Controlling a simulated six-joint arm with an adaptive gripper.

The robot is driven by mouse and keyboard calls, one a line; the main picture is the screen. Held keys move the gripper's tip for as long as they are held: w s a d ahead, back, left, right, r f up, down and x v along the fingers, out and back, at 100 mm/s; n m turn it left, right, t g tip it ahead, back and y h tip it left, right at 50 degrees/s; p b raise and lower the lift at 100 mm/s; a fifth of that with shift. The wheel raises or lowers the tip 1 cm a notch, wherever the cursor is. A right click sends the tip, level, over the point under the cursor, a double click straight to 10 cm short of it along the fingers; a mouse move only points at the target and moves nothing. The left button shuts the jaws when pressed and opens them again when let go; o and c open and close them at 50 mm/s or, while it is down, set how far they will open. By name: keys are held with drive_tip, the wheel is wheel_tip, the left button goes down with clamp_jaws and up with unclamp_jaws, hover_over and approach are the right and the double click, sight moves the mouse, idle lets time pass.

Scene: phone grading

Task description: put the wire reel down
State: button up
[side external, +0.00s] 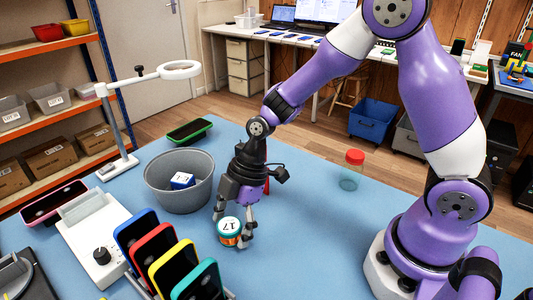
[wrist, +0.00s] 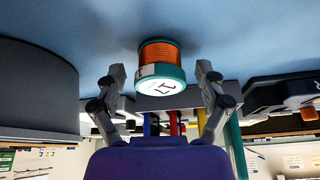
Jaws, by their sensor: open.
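The wire reel (side external: 229,239) has teal flanges, copper-orange wire and a white end label reading 17. It appears to rest on the blue mat (side external: 315,240), in front of the grey bin. In the wrist view the reel (wrist: 160,54) lies between my two fingers, with a gap on each side. My gripper (side external: 233,226) is open and points down around the reel; its fingers also show in the wrist view (wrist: 161,76). The reel's far side is hidden.
A grey round bin (side external: 160,196) holding a blue-and-white box stands just behind left. A rack of colored phones (side external: 170,262) is close at front left. A red-lidded jar (side external: 352,172) stands to the right. The mat between reel and jar is clear.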

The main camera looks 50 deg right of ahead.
drive_tip(key=v, duration=1.2)
drive_tip(key=s+d+r+m+t+h, duration=0.2)
drive_tip(key=s+d+m, duration=0.1)
drive_tip(key=m, duration=0.5)
drive_tip(key=s+d+r+m+t+h, duration=0.2)
drive_tip(key=s+d+r+m, duration=0.1)
drive_tip(key=m, duration=0.4)
drive_tip(key=s+d, duration=0.1)
drive_tip(key=s, duration=0.1)
drive_tip(key=shift+s+r+m+t, duration=0.25)
drive_tip(key=shift+s+m+t, duration=0.05)
drive_tip(key=shift+s+m, duration=0.1)
